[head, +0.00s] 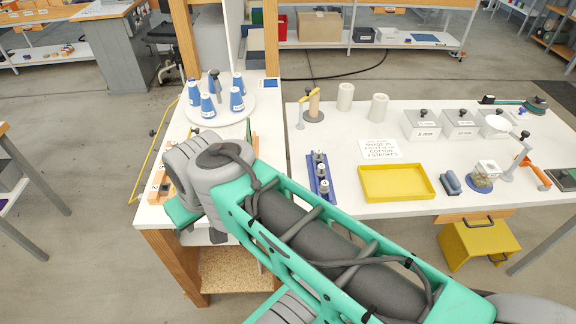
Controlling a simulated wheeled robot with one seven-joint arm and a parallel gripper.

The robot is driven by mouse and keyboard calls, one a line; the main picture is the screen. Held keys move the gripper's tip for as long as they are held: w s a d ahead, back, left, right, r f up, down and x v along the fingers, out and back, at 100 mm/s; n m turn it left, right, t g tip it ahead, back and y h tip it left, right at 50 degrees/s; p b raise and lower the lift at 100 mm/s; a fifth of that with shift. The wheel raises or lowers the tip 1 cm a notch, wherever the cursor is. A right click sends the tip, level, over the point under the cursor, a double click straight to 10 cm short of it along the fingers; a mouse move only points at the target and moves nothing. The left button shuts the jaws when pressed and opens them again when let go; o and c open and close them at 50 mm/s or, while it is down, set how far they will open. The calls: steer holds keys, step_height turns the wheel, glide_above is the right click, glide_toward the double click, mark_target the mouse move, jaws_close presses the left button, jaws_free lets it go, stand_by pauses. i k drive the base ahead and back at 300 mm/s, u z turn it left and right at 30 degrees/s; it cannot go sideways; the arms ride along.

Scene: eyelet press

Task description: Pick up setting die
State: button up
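A narrow blue rack (329,192) stands on the white table just right of my arm. Several small metal pieces with dark knobs (319,156) stand upright in it in a row. They look like dies, but I cannot tell which one is the setting die. A wooden holder (160,183) with small dark labels lies on the left bench, partly hidden by my arm. My green and grey arm crosses the front of the view, its grey wrist end over the left bench. My gripper's fingers are hidden and do not show.
A round white tray (239,116) with several blue-and-white cones stands at the back of the left bench. Clear tabletop lies around the sign.

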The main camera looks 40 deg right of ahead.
mark_target(318, 157)
steer(key=u, duration=0.7)
steer(key=k, duration=1.05)
steer(key=z, duration=1.55)
steer(key=i, duration=0.5)
steer(key=z, duration=0.05)
